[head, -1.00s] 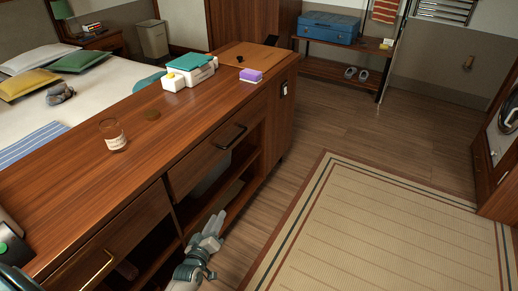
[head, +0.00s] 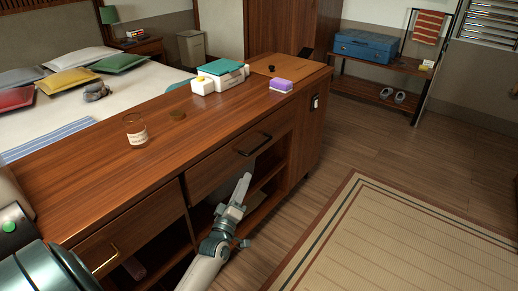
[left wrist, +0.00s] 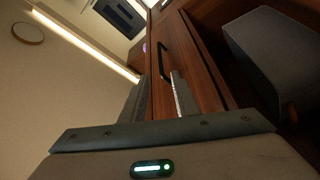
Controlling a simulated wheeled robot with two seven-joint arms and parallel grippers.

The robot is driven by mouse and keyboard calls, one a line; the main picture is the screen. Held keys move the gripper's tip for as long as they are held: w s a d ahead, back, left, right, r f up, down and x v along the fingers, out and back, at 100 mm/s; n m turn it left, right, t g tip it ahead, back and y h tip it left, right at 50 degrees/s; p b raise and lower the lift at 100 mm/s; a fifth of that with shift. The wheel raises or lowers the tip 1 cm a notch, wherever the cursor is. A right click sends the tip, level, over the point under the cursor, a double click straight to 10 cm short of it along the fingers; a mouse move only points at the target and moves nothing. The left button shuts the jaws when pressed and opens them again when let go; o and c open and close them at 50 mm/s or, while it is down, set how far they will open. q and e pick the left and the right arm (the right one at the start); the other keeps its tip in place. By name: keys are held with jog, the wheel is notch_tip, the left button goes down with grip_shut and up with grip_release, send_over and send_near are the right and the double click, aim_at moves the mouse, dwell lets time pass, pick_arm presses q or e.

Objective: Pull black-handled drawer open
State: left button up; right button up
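The black-handled drawer (head: 215,173) is in the wooden counter and looks shut, its front flush with the counter. Its black bar handle (head: 254,145) runs along the upper right of the front. In the left wrist view the black handle (left wrist: 163,62) shows ahead, between the lines of the two fingers. My left gripper (head: 244,186) is just below the handle, in front of the drawer and the open shelf. In the left wrist view my left gripper (left wrist: 157,95) has its fingers apart with nothing between them; it is short of the handle. My right gripper is not in view.
A brass-handled drawer (head: 110,240) is to the left. On the counter stand a glass (head: 135,131), a teal-lidded box (head: 221,72) and a purple block (head: 281,85). Open shelves lie under the drawer. The floor and woven rug (head: 370,240) at right are clear.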

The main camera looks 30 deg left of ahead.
aim_at(258, 148)
pick_arm(q)
jog(key=b+x, duration=0.1)
jog(key=x, duration=1.6)
jog(key=shift+a+f, duration=0.1)
jog(key=shift+s, duration=0.1)
grip_shut()
